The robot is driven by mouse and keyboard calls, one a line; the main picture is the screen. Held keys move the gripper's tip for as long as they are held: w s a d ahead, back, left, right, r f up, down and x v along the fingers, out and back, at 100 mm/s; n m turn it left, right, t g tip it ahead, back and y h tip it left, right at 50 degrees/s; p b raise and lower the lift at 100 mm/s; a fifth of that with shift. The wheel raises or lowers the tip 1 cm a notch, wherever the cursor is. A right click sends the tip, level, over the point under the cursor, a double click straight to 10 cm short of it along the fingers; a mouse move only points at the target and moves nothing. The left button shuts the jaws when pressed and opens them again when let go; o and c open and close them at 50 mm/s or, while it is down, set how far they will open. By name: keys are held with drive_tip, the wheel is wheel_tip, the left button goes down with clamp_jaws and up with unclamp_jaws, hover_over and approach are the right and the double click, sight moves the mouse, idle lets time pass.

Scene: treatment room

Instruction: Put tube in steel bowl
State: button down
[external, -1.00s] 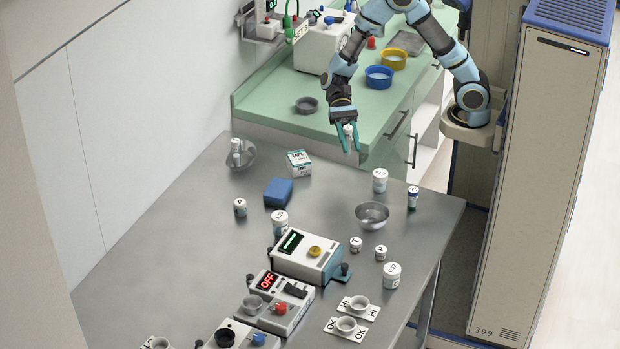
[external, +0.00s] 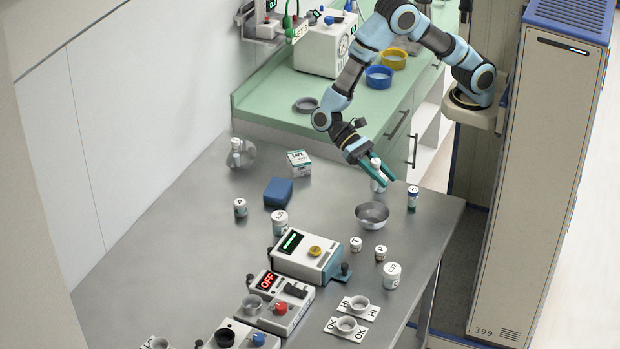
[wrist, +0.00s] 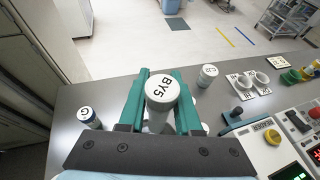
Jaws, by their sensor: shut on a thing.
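The tube, a white-capped container marked BY5 (wrist: 160,92), is upright between my gripper's green fingers in the wrist view. My gripper (external: 376,171) is shut on it, and the white cap shows between the fingers in the external view. The steel bowl (external: 372,214) stands on the metal table, below and slightly left of my gripper in the picture, apart from the tube. I cannot make out the bowl in the wrist view, where the fingers and tube block much of the table.
A dark-bodied vial (external: 413,198) stands right of my gripper and shows in the wrist view (wrist: 87,116). Small white jars (external: 356,244) and a larger jar (external: 392,275) stand nearer the camera. A blue block (external: 278,192) and tape box (external: 299,163) lie left.

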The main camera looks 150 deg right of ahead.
sight(381, 205)
drive_tip(key=shift+f+b, duration=3.7)
drive_tip(key=shift+f, duration=1.35)
drive_tip(key=c, duration=0.5)
unclamp_jaws()
wheel_tip(381, 205, up, 7)
drive_tip(key=p, duration=0.5)
